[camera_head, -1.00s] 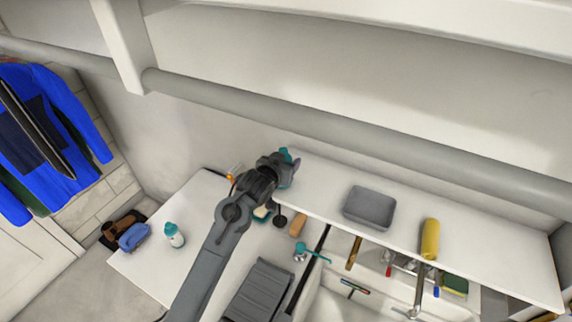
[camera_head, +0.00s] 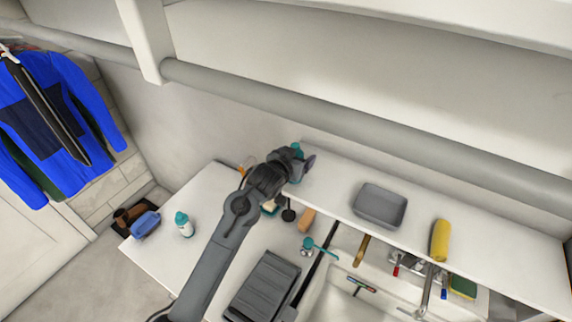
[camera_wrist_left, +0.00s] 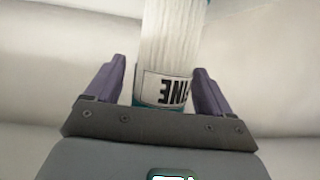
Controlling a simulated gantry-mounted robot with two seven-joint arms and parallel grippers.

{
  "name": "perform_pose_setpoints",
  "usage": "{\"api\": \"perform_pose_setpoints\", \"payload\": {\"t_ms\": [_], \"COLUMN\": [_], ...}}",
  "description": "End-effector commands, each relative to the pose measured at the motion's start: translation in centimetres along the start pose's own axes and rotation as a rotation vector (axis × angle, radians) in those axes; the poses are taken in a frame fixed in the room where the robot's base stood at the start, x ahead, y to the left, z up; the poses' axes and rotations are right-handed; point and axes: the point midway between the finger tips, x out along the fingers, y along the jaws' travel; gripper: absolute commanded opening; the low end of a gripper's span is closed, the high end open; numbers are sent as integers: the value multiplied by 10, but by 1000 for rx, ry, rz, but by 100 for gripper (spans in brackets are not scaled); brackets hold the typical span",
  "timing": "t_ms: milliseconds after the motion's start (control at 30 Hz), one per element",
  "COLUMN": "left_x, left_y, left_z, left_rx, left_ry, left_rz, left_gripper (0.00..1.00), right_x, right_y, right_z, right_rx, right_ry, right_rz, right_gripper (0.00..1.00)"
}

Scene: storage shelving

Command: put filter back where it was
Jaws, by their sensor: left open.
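The filter (camera_wrist_left: 170,40) is white and pleated, with teal ends and a label with dark letters that appear upside down. In the head view only its teal part (camera_head: 297,150) shows, at the left end of the white shelf; my gripper hides the rest. My left gripper (camera_head: 303,167) is at the filter. My right gripper is in neither view.
On the shelf (camera_head: 330,175) are a grey tray (camera_head: 380,206) and a yellow roll (camera_head: 440,240), with free room between. Below lie a counter with a teal-capped bottle (camera_head: 184,225), a sink with a faucet (camera_head: 426,288), and a blue sponge-like item (camera_head: 145,224).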

Motion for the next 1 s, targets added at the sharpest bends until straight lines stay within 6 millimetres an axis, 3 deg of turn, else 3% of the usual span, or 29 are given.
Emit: {"api": "perform_pose_setpoints", "payload": {"t_ms": [600, 867, 1000], "left_x": [-89, -111, -116], "left_y": [0, 0, -2], "left_z": [1, 1, 11], "left_rx": [-1, 0, -5], "left_ry": [2, 0, -14], "left_rz": [0, 1, -6], "left_gripper": [82, 82, 82], "right_x": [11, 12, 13], "right_y": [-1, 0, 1], "right_z": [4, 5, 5], "right_rx": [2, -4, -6], "right_ry": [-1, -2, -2], "right_rz": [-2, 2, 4], "right_gripper": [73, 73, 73]}}
